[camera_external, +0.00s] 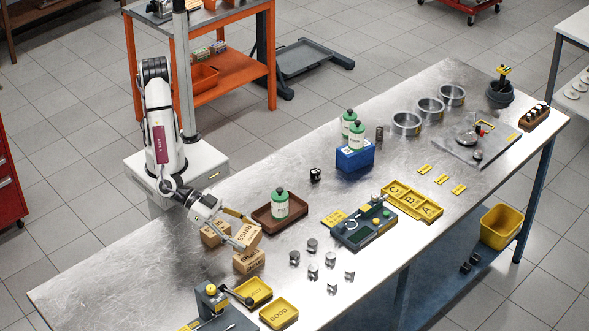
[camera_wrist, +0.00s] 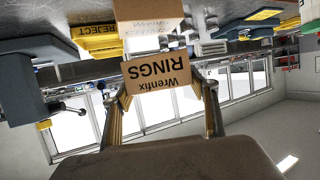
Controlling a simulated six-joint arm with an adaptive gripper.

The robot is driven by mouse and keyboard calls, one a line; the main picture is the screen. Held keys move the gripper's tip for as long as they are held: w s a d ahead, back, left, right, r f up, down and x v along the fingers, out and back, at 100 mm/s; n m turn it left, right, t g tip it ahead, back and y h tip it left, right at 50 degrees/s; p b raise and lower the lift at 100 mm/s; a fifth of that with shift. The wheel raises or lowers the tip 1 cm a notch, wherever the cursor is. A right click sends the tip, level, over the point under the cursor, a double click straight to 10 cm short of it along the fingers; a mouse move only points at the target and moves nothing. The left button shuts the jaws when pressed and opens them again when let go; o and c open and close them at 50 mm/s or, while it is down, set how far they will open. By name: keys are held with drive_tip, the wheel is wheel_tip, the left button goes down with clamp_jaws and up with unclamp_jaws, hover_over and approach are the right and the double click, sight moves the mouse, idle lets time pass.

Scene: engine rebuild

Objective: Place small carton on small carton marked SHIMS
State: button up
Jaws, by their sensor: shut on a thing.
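My gripper (camera_external: 238,229) is shut on a small tan carton (camera_external: 248,236), which looks tilted in the external view. In the wrist view this carton reads "Wrenfix RINGS" (camera_wrist: 160,84), upside down, between the two fingers (camera_wrist: 164,88). Directly below it a second small carton (camera_external: 248,263) sits on the bench; its printing is too small to read surely as SHIMS. It also shows at the top of the wrist view (camera_wrist: 148,22). I cannot tell whether the two cartons touch. A third small carton (camera_external: 212,236) stands just behind to the left, partly hidden by my gripper.
A brown tray (camera_external: 262,222) with a green-capped bottle (camera_external: 280,203) stands to the right. Several metal cylinders (camera_external: 313,270) stand right of the lower carton. Yellow trays (camera_external: 278,313) and a grey device (camera_external: 212,300) are in front. The bench's left end (camera_external: 110,280) is clear.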

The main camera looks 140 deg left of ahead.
drive_tip(key=shift+f, duration=1.85)
drive_tip(key=shift+f, duration=0.15)
drive_tip(key=o, duration=1.1)
drive_tip(key=shift+r, duration=0.2)
drive_tip(key=shift+v, duration=6)
